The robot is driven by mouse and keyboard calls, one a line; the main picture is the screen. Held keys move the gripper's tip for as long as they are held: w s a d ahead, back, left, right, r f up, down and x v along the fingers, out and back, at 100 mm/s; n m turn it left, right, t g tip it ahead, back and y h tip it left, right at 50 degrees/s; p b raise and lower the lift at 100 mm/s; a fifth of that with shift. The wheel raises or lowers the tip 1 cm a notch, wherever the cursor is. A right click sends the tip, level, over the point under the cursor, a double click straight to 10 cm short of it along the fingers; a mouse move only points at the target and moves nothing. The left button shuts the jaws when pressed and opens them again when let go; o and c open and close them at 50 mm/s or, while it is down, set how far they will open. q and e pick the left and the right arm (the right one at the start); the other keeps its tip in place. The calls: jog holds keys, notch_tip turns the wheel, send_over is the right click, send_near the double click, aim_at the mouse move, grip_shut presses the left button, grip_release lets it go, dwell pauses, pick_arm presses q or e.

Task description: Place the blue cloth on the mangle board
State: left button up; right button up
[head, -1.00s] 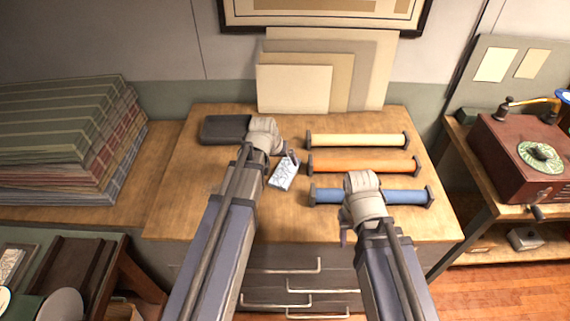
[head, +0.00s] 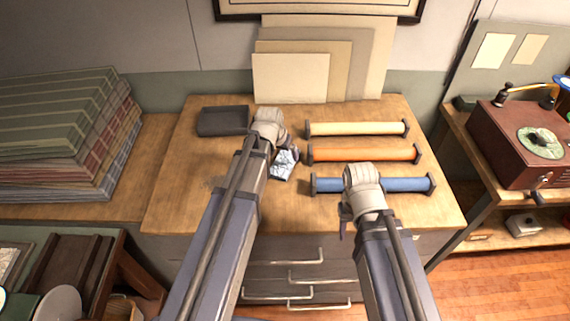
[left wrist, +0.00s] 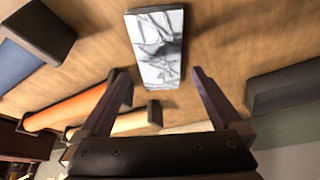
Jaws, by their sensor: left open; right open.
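A small light slab with a blue-grey marbled top (head: 284,164) lies on the wooden bench; it also shows in the left wrist view (left wrist: 157,40). I cannot tell for sure whether it is the blue cloth. A blue roll with dark end caps (head: 405,185) lies at the front right, partly hidden by my right arm. I cannot pick out the mangle board with certainty. My left gripper (left wrist: 159,74) is open and empty, its fingertips to either side of the slab's near end in the picture. My right gripper (head: 345,222) is open in front of the blue roll.
An orange roll (head: 365,153) and a cream roll (head: 356,128) lie behind the blue one. A dark tray-like block (head: 222,121) sits at the back left. Pale boards (head: 290,78) lean on the wall. The bench's front left (head: 180,205) is clear.

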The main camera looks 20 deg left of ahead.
aim_at(285, 160)
pick_arm(q)
jog(key=b+x, duration=0.4)
jog(key=x, duration=0.1)
jog(key=shift+s+f, duration=0.15)
jog(key=shift+s, duration=0.05)
jog(key=shift+c, duration=0.5)
jog(key=c, duration=1.2)
jog(key=shift+r, duration=0.2)
notch_tip(285, 160, up, 10)
jog(key=p, duration=0.9)
jog(key=shift+p, duration=0.4)
